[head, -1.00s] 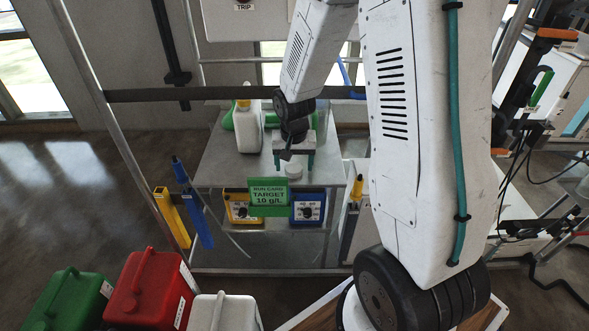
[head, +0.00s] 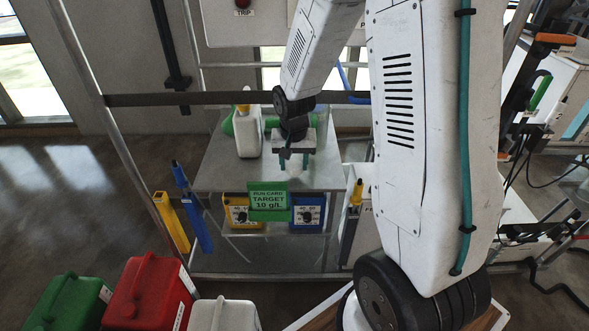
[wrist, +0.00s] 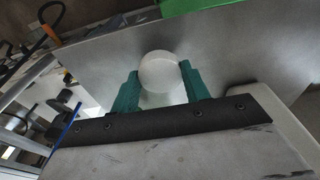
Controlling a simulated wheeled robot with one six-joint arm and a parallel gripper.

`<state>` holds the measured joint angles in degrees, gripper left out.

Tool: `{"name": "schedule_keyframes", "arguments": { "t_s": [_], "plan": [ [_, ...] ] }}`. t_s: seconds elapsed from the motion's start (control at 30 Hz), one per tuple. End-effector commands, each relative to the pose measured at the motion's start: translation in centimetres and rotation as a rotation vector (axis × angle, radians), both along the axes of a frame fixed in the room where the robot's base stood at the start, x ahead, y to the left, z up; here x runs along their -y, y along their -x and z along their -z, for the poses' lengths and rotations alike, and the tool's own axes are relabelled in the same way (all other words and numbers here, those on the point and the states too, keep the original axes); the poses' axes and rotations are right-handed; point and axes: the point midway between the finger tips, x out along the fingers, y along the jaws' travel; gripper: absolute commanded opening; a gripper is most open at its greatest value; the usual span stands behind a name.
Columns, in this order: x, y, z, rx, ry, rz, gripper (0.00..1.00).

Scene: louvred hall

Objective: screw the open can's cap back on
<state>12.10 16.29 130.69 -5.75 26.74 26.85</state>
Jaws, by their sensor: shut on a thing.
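A white round cap (head: 294,169) is at my gripper (head: 293,160), over the grey bench top in the head view. In the wrist view the cap (wrist: 160,70) sits between the two teal fingers of my gripper (wrist: 161,88), which are shut on it. I cannot tell whether it still touches the bench. A green can (head: 66,303), a red can (head: 148,293) and a white can (head: 224,313) stand in a row at the lower left, cut by the frame edge. Which can is open does not show.
A white jug (head: 248,137) stands on the grey bench (head: 222,172), left of my gripper, with a green object behind it. A green run card sign (head: 269,202) and blue and yellow dial boxes are at the bench front. A metal frame post (head: 115,140) rises at left.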

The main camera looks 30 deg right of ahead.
Motion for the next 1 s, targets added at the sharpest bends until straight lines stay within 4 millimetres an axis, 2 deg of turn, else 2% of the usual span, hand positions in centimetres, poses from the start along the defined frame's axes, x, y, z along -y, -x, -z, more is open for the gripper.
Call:
{"name": "schedule_keyframes", "arguments": {
  "t_s": [0.1,0.3,0.47,0.67,0.77,0.83,1.0],
  "plan": [
    [0.0,-0.1,-2.8,0.006,0.002,0.0,0.25],
    [0.0,-0.1,-6.1,0.004,0.0,0.001,0.25],
    [0.0,-0.1,-7.3,0.002,0.0,0.0,0.25],
    [0.0,-0.2,-7.6,0.003,0.004,-0.046,0.25],
    [-0.1,-1.4,-7.9,0.017,0.011,-0.123,0.25],
    [-0.8,-2.9,-7.7,0.023,0.013,-0.208,0.25],
    [-4.6,-7.3,-6.3,0.029,0.015,-0.438,0.25]
  ]
}}
